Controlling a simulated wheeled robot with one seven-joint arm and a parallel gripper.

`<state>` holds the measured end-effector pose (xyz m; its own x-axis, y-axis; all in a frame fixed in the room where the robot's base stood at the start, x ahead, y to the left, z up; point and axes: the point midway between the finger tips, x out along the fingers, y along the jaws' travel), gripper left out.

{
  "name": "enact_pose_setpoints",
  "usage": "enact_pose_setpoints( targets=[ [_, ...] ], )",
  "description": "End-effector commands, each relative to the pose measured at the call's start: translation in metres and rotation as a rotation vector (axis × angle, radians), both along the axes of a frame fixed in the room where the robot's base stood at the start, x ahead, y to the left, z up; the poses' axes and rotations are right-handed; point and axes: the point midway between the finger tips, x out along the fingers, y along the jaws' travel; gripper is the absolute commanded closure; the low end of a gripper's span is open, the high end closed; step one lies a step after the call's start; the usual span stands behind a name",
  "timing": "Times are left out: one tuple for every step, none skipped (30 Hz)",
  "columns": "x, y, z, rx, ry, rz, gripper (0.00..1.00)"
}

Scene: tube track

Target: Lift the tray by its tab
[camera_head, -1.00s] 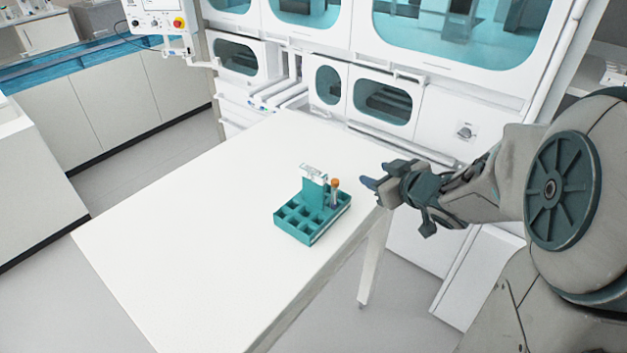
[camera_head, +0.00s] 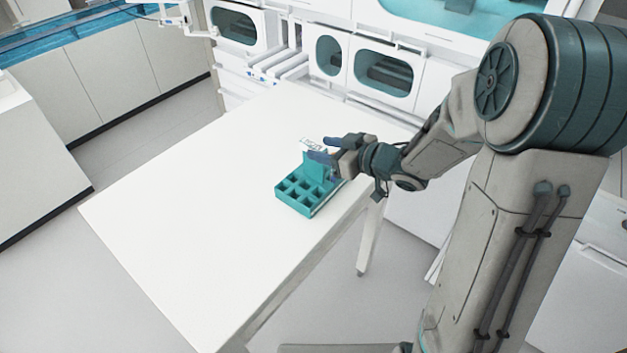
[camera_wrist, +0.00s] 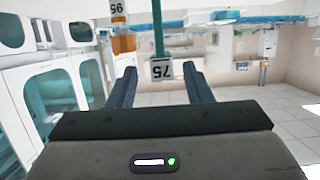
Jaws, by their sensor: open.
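The teal tray (camera_head: 296,207), divided into several square compartments, sits on the white table. Its upright teal tab (camera_head: 316,166) rises from the back side, with a white label piece (camera_head: 309,142) at its top. My gripper (camera_head: 323,150) is open at the tab's top, partly covering it. In the wrist view the tab (camera_wrist: 158,38) and a white label reading 75 (camera_wrist: 161,70) appear between the open fingers (camera_wrist: 160,80), with room on both sides. I cannot tell whether the fingers touch it. The orange-capped tube is hidden behind my gripper in the head view.
The white table (camera_head: 190,215) is clear to the left and front of the tray, which stands near the table's right edge. White cabinets with windows (camera_head: 383,75) stand behind the table. A label reading 96 (camera_wrist: 117,10) shows beyond the left finger in the wrist view.

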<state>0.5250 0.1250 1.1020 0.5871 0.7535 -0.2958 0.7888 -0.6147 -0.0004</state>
Motion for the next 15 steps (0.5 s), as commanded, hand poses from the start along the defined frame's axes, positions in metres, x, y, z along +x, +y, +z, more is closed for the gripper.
enact_pose_setpoints(
  targets=[
    [0.001,0.002,0.000,0.001,0.001,0.001,0.55],
    [0.002,0.004,-0.001,0.001,0.001,0.001,0.55],
    [0.004,0.007,-0.001,0.001,0.001,0.002,0.55],
    [0.006,0.010,-0.001,0.001,0.001,0.003,0.55],
    [0.008,0.014,-0.002,0.001,0.001,0.003,0.55],
    [0.011,0.019,-0.003,0.001,0.002,0.004,0.55],
    [0.014,0.022,-0.004,0.001,0.003,0.002,0.55],
    [0.016,0.026,-0.005,0.001,0.003,0.003,0.55],
    [0.019,0.030,-0.007,0.002,0.002,0.003,0.55],
    [0.022,0.033,-0.008,0.001,0.001,0.003,0.55],
    [0.024,0.035,-0.010,0.001,0.001,0.002,0.55],
    [0.026,0.038,-0.011,0.001,0.003,0.001,0.55],
    [0.027,0.040,-0.012,0.000,0.002,0.001,0.55],
    [0.028,0.041,-0.012,-0.001,0.001,0.001,0.55],
    [0.029,0.042,-0.013,-0.001,0.000,0.000,0.55]
  ],
)
